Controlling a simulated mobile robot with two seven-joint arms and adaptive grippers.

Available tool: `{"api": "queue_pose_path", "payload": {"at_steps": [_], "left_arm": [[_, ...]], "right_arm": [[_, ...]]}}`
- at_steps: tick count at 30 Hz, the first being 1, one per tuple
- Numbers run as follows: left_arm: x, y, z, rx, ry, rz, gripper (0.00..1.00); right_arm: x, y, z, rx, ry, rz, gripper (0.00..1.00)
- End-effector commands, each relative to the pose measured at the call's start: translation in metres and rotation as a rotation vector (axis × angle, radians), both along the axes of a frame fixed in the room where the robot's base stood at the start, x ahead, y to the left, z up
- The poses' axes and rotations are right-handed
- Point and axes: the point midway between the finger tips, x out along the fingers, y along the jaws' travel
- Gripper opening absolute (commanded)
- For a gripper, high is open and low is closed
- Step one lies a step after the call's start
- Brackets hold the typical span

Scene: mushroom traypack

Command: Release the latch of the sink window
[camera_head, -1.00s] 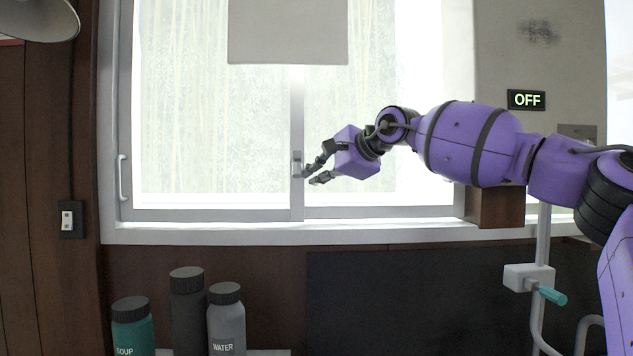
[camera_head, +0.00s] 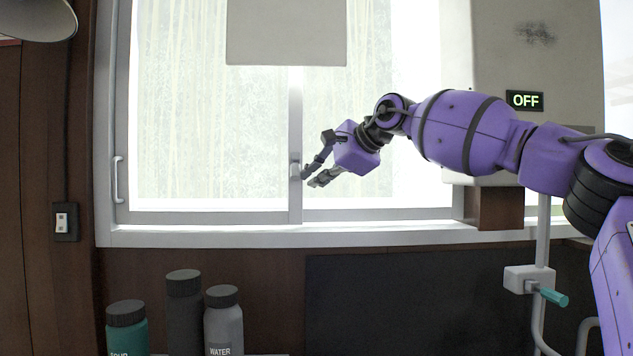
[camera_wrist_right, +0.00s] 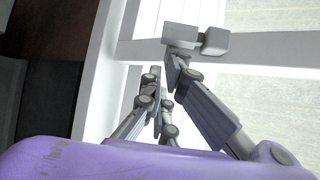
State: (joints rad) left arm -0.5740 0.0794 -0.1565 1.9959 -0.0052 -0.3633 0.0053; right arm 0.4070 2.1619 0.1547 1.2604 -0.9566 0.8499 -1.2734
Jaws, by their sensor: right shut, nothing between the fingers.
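The sliding sink window has a grey frame (camera_head: 296,110) with a vertical middle stile. A small grey latch (camera_head: 294,170) sits on that stile. My right gripper (camera_head: 309,178) is shut and empty, with its fingertips close beside the latch on its right. In the right wrist view the latch shows as a pale block (camera_wrist_right: 180,35) and a rounded grey knob (camera_wrist_right: 215,42). One fingertip of the right gripper (camera_wrist_right: 165,68) is right at the block there; I cannot tell for sure whether they touch. My left gripper is not in view.
A pale blind (camera_head: 286,32) hangs above the latch. A window handle (camera_head: 118,180) is on the left frame. Several bottles, including the grey WATER one (camera_head: 223,320), stand below the sill (camera_head: 300,238). A box with an OFF display (camera_head: 525,101) is at right.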

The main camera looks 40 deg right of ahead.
Motion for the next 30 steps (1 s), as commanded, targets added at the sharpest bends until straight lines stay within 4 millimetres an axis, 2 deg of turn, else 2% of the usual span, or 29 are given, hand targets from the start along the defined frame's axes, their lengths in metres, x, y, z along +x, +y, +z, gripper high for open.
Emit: {"api": "queue_pose_path", "payload": {"at_steps": [18, 30], "left_arm": [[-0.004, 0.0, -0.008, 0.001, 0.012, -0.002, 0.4], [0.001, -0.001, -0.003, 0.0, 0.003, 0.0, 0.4]], "right_arm": [[-0.004, 0.003, 0.002, 0.09, 0.109, -0.003, 0.0], [-0.011, 0.01, 0.01, 0.096, 0.112, 0.003, 0.0]]}}
